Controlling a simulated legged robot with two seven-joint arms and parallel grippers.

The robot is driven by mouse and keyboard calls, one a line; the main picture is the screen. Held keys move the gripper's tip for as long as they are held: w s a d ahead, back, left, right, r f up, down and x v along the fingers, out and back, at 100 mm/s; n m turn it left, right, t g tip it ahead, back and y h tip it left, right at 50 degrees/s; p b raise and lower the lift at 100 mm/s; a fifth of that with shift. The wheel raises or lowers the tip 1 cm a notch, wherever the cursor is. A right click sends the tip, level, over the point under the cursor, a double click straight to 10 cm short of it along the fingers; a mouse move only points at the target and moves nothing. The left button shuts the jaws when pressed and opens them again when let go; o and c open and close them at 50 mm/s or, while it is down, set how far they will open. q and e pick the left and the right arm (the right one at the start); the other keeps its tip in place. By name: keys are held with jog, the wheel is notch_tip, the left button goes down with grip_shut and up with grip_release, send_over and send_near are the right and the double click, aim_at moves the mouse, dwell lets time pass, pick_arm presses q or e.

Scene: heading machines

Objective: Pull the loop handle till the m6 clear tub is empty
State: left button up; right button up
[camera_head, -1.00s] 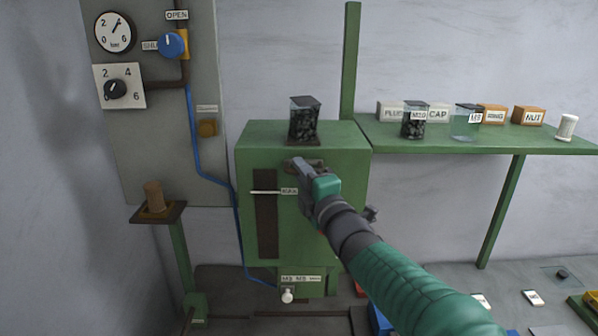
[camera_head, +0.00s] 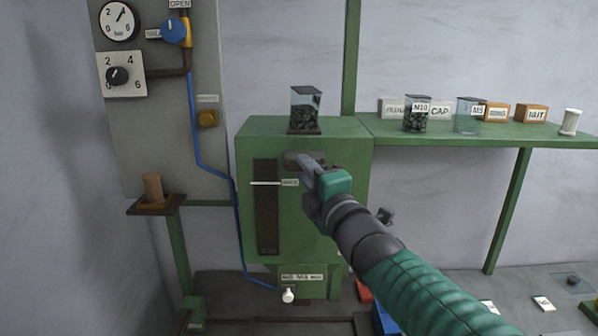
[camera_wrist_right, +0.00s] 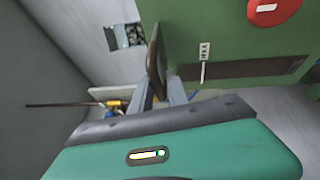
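A clear tub (camera_head: 305,108) stands on top of the green machine (camera_head: 340,140), with dark pieces filling roughly its lower half; no label on it is readable. It also shows in the wrist view (camera_wrist_right: 128,36). My right gripper (camera_head: 309,168) is at the machine's upper front, just below the tub. In the wrist view, my right fingers (camera_wrist_right: 161,95) lie on both sides of a brown, rounded piece, seen edge-on, which looks like the loop handle (camera_wrist_right: 154,50), and appear shut on it. The head view shows a brown part (camera_head: 293,157) behind the fingertips. My left gripper is not in view.
The green shelf (camera_head: 470,131) at right holds a dark-filled M10 tub (camera_head: 416,115), a nearly clear tub (camera_head: 467,115), labelled boxes and a white spool (camera_head: 569,121). A gauge panel (camera_head: 150,150) and a small stand with a brown peg (camera_head: 153,187) are at left.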

jog(key=shift+o, duration=1.1)
jog(key=shift+d, duration=0.2)
jog(key=shift+o, duration=0.2)
jog(key=shift+w+d, duration=0.15)
jog(key=shift+d, duration=0.15)
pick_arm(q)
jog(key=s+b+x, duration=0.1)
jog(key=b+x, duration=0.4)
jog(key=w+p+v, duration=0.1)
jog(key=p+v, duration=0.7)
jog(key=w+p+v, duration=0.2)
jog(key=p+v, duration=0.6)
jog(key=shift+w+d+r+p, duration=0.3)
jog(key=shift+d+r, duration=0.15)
pick_arm(e)
jog(key=v, duration=1.7)
jog(key=shift+d, duration=0.25)
jog(key=shift+w+f, duration=0.1)
jog(key=shift+w, duration=0.1)
